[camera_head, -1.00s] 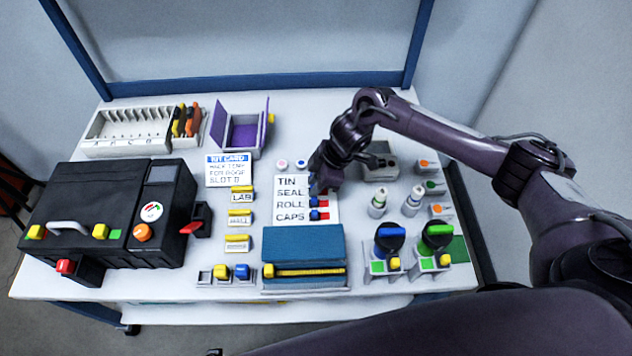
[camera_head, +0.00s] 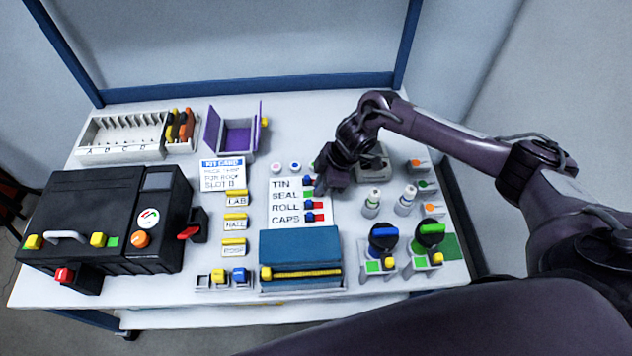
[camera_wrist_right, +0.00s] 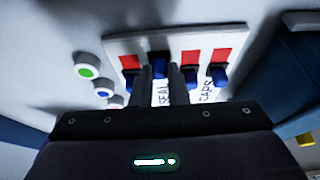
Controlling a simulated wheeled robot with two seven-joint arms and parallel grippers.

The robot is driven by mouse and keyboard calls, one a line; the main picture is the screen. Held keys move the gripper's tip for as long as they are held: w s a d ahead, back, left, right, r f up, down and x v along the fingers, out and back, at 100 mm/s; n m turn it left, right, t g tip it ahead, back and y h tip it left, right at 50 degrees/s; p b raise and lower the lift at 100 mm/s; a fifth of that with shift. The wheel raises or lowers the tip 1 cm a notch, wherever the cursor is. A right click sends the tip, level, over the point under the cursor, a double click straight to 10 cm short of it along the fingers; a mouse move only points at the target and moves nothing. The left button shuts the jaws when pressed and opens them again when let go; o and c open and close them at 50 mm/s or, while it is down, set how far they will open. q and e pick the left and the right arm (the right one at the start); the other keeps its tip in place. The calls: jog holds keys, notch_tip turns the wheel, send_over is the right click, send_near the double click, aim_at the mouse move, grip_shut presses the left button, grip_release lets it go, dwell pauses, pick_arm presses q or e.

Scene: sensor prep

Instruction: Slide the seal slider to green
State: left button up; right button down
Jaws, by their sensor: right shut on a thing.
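The white slider panel (camera_head: 327,224) carries rows marked TIN, SEAL, ROLL and CAPS. My right gripper (camera_head: 322,189) is over the panel's right side at the SEAL row, with its fingers shut on the blue seal slider knob (camera_wrist_right: 158,67). A green patch (camera_head: 308,194) shows left of the fingers in the SEAL row. In the wrist view, the seal knob is farther up its slot than the neighbouring blue knobs, and no red shows there. The ROLL knob (camera_head: 309,205) and CAPS knob (camera_head: 309,217) have red to their right. My left gripper is out of view.
A blue-lidded box (camera_head: 300,245) is just below. Label blocks (camera_head: 236,198) and a card (camera_head: 222,174) lie left. A black machine (camera_head: 100,215) fills the table's left.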

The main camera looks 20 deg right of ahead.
jog(key=shift+d, duration=0.2)
jog(key=c, duration=1.7)
grip_release()
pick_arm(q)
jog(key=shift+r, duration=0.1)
pick_arm(e)
jog(key=shift+r, duration=0.15)
jog(key=shift+d+r, duration=0.2)
jog(key=shift+r, duration=0.1)
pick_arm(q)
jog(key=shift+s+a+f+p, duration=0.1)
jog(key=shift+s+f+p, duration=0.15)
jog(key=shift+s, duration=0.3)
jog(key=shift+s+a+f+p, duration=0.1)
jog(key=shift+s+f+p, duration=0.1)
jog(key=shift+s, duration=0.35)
pick_arm(e)
jog(key=v, duration=0.7)
jog(key=shift+s, duration=0.1)
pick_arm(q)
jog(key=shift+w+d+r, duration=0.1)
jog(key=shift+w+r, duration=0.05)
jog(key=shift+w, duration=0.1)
pick_arm(e)
jog(key=shift+f, duration=0.1)
